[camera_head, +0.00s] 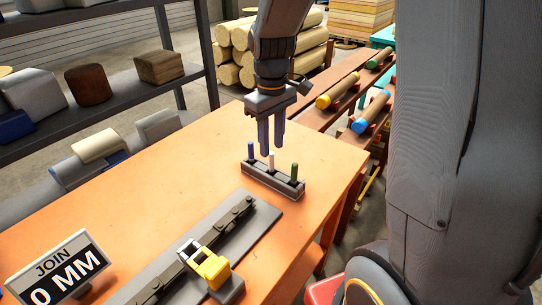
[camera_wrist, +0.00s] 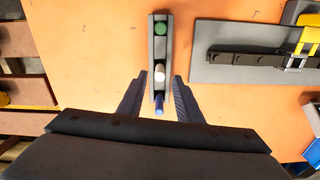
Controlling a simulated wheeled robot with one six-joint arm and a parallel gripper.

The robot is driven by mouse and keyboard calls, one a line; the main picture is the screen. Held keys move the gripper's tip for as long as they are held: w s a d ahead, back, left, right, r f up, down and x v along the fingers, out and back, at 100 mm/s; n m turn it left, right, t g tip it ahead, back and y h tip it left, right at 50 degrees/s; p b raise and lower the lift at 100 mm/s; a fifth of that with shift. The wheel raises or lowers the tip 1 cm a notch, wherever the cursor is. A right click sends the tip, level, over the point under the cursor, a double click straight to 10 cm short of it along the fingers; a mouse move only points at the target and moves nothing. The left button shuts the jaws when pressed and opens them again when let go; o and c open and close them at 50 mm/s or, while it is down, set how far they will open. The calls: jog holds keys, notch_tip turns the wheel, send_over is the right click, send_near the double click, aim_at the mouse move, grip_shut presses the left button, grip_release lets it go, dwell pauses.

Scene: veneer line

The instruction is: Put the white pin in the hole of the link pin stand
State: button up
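The white pin (camera_head: 271,160) stands upright in the middle of a dark narrow pin stand (camera_head: 285,187), between a blue pin (camera_head: 250,151) and a green pin (camera_head: 294,172). The stand is on the orange table. My gripper (camera_head: 271,151) is open above the stand, fingers pointing down. In the wrist view, the white pin's top (camera_wrist: 159,72) lies between the two spread fingertips (camera_wrist: 160,78), with a gap to each. The blue pin (camera_wrist: 158,108) is nearer the palm and the green pin (camera_wrist: 160,28) is farther off. No empty hole is clearly visible.
A grey plate (camera_head: 262,225) carries a dark linked bar (camera_head: 222,226) with a yellow clamp (camera_head: 212,268). A "JOIN 0 MM" sign (camera_head: 58,270) stands at front left. The orange table (camera_head: 160,185) is clear left of the stand. A shelf (camera_head: 100,107) with wood blocks stands behind.

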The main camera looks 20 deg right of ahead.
notch_tip(320, 180, up, 6)
jog(key=shift+r+b, duration=0.1)
jog(key=shift+b, duration=0.4)
jog(key=shift+r, duration=0.1)
